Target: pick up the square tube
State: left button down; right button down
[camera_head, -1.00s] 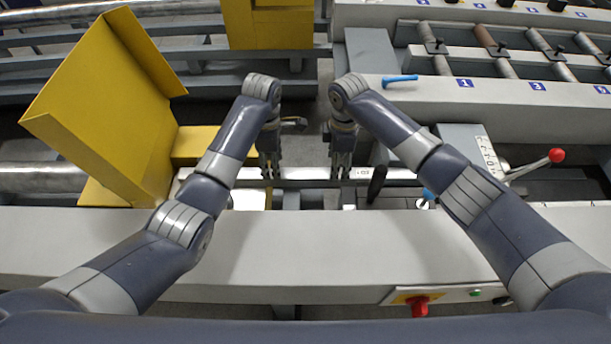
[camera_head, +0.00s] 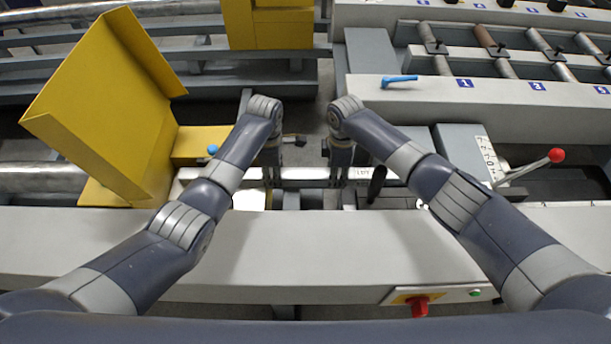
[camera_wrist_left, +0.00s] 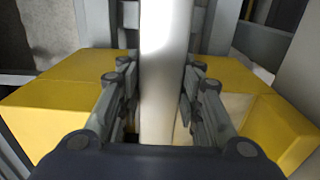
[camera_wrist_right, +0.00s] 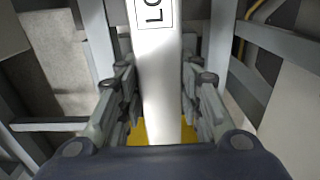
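The square tube (camera_head: 308,173) is a pale metal bar lying left to right in the head view, with a printed label at its right part. My left gripper (camera_head: 272,183) is over its left part and my right gripper (camera_head: 340,181) over its right part. In the left wrist view the tube (camera_wrist_left: 163,70) runs between the two fingers. In the right wrist view the tube (camera_wrist_right: 160,80) also lies between the fingers, with its label at the top. Both grippers look open, with fingers close beside the tube; contact is not clear.
A yellow guard (camera_head: 110,110) stands upright at the left. A grey machine beam (camera_head: 330,240) crosses in front, with a red knob (camera_head: 418,306). A red-balled lever (camera_head: 556,155) and a blue handle (camera_head: 399,80) are at the right. A roller table (camera_head: 500,60) is behind.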

pick_arm(q)
jog(key=shift+w+r, duration=0.1)
jog(key=shift+r, duration=0.05)
